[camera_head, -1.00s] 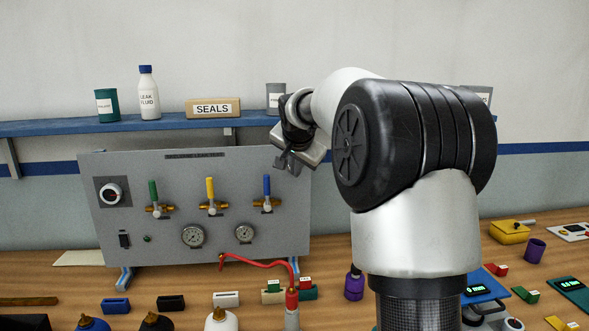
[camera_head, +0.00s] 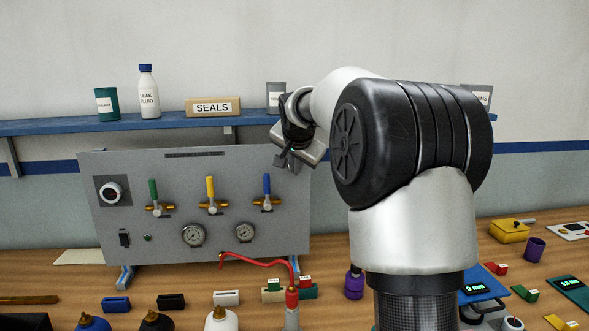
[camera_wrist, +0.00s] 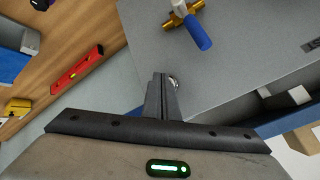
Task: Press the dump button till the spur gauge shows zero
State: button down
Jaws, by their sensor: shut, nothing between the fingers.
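A grey test panel (camera_head: 170,185) carries two round gauges, a left one (camera_head: 193,235) and a right one (camera_head: 244,232). Their labels and needles are too small to read, so I cannot tell which is the spur gauge. My gripper (camera_head: 287,160) is at the panel's upper right, above the blue-handled valve (camera_head: 267,190). In the wrist view, my gripper (camera_wrist: 163,80) is shut and empty, its tips over the grey panel face. A small round metallic part (camera_wrist: 174,82), possibly the dump button, shows beside the tips, partly hidden by them. I cannot tell whether they touch.
Green (camera_head: 153,192) and yellow (camera_head: 210,190) valve handles stand left of the blue one. A blue shelf (camera_head: 60,128) with containers and a SEALS box (camera_head: 213,107) runs behind the panel. Several small items crowd the bench.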

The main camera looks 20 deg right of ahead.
jog(key=shift+s+a+b, duration=0.15)
jog(key=shift+s+b, duration=0.15)
jog(key=shift+s, duration=0.25)
jog(key=s+b, duration=0.1)
jog(key=s, duration=0.1)
jog(key=s+a+b, duration=0.1)
jog(key=s+b, duration=0.1)
jog(key=s, duration=0.1)
dwell(0.8)
